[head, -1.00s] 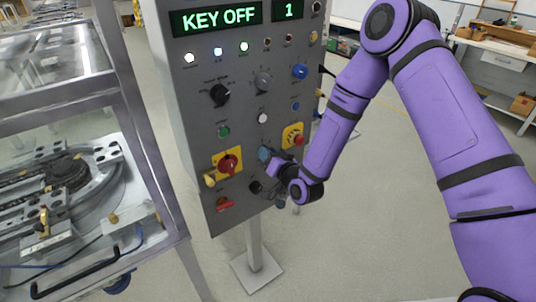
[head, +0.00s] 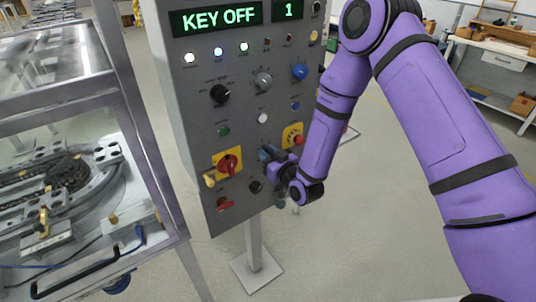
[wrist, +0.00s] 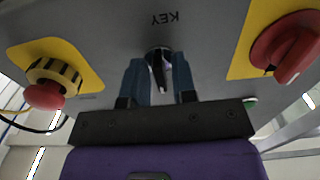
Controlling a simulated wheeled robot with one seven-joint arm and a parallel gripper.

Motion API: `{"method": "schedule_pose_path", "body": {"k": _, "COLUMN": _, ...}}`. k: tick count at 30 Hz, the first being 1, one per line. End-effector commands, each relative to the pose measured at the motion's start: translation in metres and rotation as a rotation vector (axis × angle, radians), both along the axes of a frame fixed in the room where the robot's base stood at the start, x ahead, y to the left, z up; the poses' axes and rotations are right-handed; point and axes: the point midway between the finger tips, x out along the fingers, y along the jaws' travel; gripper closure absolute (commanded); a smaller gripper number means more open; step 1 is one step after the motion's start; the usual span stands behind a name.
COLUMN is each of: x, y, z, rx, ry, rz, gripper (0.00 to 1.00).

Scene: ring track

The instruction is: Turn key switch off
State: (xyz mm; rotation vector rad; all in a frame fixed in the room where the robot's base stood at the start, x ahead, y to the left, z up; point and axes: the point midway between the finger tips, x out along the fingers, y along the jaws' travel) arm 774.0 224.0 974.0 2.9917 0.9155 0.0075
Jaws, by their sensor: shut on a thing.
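The key switch (wrist: 158,62) is a dark round lock with a key in it, under the upside-down label KEY in the wrist view. My gripper (wrist: 160,72) has its two blue fingers on either side of the key and is shut on it. In the head view my gripper (head: 267,154) is at the lower middle of the grey control panel (head: 240,135), and the key switch is hidden behind it. The green display (head: 221,18) at the panel's top reads KEY OFF, and a second display (head: 289,10) reads 1.
A red rotary switch (head: 229,164) on a yellow plate is left of my gripper. A red emergency button (head: 296,140) on yellow is close at its upper right. A metal-framed machine (head: 75,190) stands left of the panel.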

Motion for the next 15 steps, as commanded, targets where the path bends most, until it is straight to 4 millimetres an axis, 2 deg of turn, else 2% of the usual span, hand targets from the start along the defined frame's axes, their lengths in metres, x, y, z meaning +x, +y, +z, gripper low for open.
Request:
{"method": "schedule_pose_path", "body": {"k": 10, "x": -0.001, "y": -0.0009, "z": -0.0018, "rx": -0.005, "ry": 0.004, "rz": 0.0, "gripper": 0.98}}
{"method": "schedule_pose_path", "body": {"k": 11, "x": -0.0009, "y": -0.0009, "z": -0.0019, "rx": -0.005, "ry": 0.004, "rz": 0.0, "gripper": 0.72}}
{"method": "schedule_pose_path", "body": {"k": 12, "x": -0.001, "y": -0.0008, "z": -0.0019, "rx": -0.005, "ry": 0.004, "rz": 0.0, "gripper": 0.65}}
{"method": "schedule_pose_path", "body": {"k": 15, "x": -0.0008, "y": -0.0007, "z": -0.0014, "rx": -0.004, "ry": 0.002, "rz": 0.0, "gripper": 0.65}}
